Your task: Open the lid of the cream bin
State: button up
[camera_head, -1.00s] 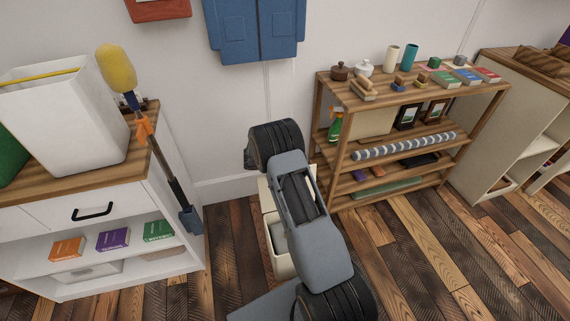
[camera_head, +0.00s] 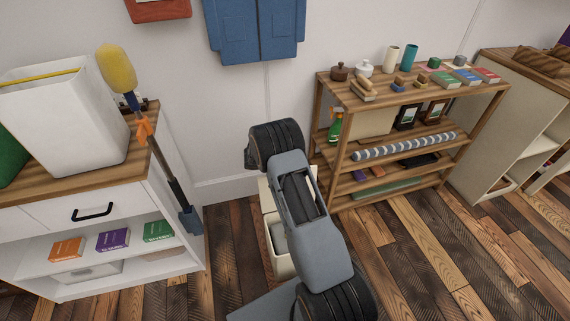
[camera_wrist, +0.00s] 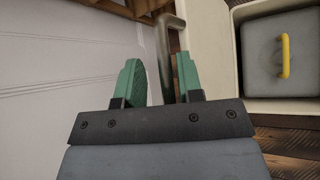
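The cream bin (camera_head: 283,264) stands on the floor, largely hidden behind my arm in the head view. In the wrist view its cream lid panel (camera_wrist: 212,60) is at the upper middle. Beside the panel, an open part of the bin shows a grey object with a yellow handle (camera_wrist: 286,56) inside. A bent metal bar handle (camera_wrist: 164,45) runs down between the green fingers of my gripper (camera_wrist: 162,82). The fingers are apart, with a clear gap on the bar's left; the bar lies close to the right finger. I cannot tell whether they touch. The fingertips are hidden in the head view.
A white cabinet (camera_head: 178,243) with a yellow-headed duster (camera_head: 118,68) leaning on it stands left. A wooden shelf (camera_head: 334,182) with several small items stands right. The wall is close behind the bin. Plank floor (camera_head: 420,270) is clear at the front right.

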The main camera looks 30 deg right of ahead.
jog(key=p+v, duration=0.2)
jog(key=v, duration=1.1)
jog(key=shift+a+r, duration=0.2)
jog(key=shift+a, duration=0.1)
jog(key=shift+w, duration=0.1)
jog(key=s+a+r+m+g+y+p, duration=0.25)
jog(key=s+m, duration=0.25)
jog(key=s, duration=0.5)
jog(key=s+a+r+m+t+y+p, duration=0.1)
jog(key=s+r+p, duration=0.4)
jog(key=r, duration=0.5)
jog(key=s+a+r+m+t+y+p, duration=0.1)
jog(key=s+a+r+m+y+p, duration=0.2)
jog(key=s+r, duration=0.3)
jog(key=s+a+r+m+t+y+p, duration=0.2)
jog(key=s+r+m+y+p, duration=0.1)
jog(key=r, duration=1.3)
jog(key=s+m+p, duration=0.1)
jog(key=s+p, duration=0.1)
jog(key=p, duration=0.1)
jog(key=shift+s+p, duration=0.35)
jog(key=shift+s, duration=0.05)
